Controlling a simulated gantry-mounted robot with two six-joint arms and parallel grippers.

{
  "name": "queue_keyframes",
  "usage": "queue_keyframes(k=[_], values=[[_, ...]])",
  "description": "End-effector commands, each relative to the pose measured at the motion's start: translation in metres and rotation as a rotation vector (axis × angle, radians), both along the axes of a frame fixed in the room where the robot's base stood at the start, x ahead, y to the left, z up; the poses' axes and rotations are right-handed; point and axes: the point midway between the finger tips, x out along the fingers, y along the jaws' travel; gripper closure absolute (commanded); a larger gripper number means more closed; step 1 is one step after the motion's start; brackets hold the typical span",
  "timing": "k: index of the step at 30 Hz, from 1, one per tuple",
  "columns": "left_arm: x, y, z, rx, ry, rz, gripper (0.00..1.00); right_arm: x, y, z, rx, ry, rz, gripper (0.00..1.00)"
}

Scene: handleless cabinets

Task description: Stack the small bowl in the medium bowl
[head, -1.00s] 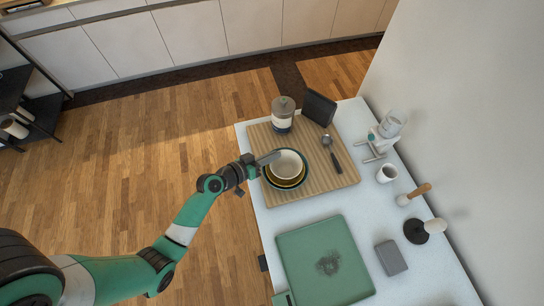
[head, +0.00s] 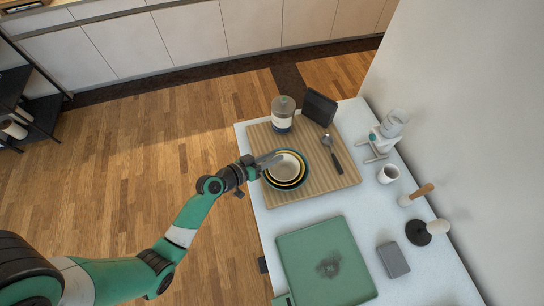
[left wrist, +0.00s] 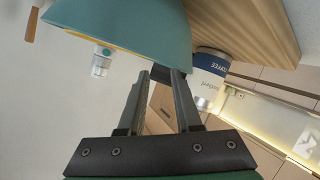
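The small cream bowl (head: 285,167) sits nested in the yellow-lined medium bowl (head: 300,180) on the wooden board. A larger dark teal-rimmed bowl (head: 306,183) lies around both, so the three look stacked. My left gripper (head: 268,161) is at the left rim of the stack, its fingers reaching over the edge. In the left wrist view its two fingers (left wrist: 163,75) are apart with nothing seen between them. The teal outside of a bowl (left wrist: 130,27) fills the upper left there, close to the fingers. My right gripper is not in view.
A mug (head: 388,173) and a green panel (head: 325,262) are on the white counter.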

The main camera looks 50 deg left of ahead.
Motion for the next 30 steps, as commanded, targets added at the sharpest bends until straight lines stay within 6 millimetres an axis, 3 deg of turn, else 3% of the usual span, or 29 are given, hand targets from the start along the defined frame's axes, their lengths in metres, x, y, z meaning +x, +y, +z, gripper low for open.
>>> queue_keyframes(k=[5,10,12,21,25,30], values=[[0.0,0.0,0.001,0.0,0.0,0.0,0.66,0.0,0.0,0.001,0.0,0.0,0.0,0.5],[0.0,0.0,0.019,0.0,0.0,0.0,0.66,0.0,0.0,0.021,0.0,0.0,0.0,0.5],[-0.016,0.001,0.017,0.0,0.002,0.002,0.66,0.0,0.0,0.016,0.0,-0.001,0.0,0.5],[-0.087,0.003,0.043,-0.001,0.002,0.006,0.66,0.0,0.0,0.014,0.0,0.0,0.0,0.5],[-0.105,0.003,0.05,0.0,0.0,0.006,0.66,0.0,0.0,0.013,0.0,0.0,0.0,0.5],[-0.113,0.002,0.054,-0.001,0.0,0.0,0.66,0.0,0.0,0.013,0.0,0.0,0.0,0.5]])
